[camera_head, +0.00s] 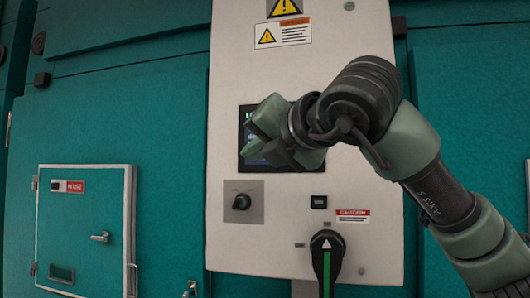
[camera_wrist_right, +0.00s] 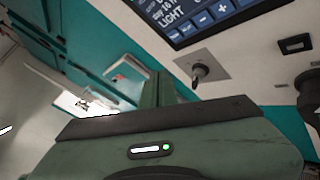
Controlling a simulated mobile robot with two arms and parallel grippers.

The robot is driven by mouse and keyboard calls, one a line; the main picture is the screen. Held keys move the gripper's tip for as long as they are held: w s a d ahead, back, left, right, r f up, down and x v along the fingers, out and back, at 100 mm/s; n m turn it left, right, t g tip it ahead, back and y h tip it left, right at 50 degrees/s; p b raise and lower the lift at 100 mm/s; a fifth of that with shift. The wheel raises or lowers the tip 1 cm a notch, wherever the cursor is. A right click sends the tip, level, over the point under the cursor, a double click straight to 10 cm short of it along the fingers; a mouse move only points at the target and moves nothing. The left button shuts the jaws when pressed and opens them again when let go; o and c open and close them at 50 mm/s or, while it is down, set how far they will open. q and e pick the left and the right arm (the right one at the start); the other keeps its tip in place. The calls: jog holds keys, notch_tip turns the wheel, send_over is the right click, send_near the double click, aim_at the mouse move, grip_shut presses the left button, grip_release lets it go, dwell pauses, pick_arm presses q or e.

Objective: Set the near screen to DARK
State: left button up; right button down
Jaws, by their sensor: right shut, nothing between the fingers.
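The screen (camera_head: 246,118) is a dark panel set in the pale control panel (camera_head: 230,70). My right gripper (camera_head: 256,132) is in front of it and hides most of it in the head view. The gripper is shut and empty. I cannot tell whether it touches the screen. In the right wrist view the screen (camera_wrist_right: 203,14) shows at the top, tilted, with the word LIGHT and blue plus and minus buttons. Its upper part is cut off by the frame. My left gripper is not in view.
Below the screen are a small black knob (camera_head: 241,202) and a large black rotary handle (camera_head: 327,260) with a green stripe. Warning labels (camera_head: 283,33) sit above. A small white-framed door (camera_head: 84,225) with a handle is at the left in the teal wall (camera_head: 130,120).

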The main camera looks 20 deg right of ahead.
jog(key=w+d+p, duration=0.2)
jog(key=w+d, duration=0.1)
jog(key=w, duration=0.2)
jog(key=shift+w+d, duration=0.3)
jog(key=shift+d, duration=0.05)
dwell(1.8)
jog(key=shift+w+d, duration=0.2)
jog(key=shift+w, duration=0.15)
jog(key=shift+w+d, duration=0.2)
dwell(0.9)
jog(key=shift+s+a+b, duration=0.4)
jog(key=shift+s+b, duration=0.2)
jog(key=shift+b, duration=0.1)
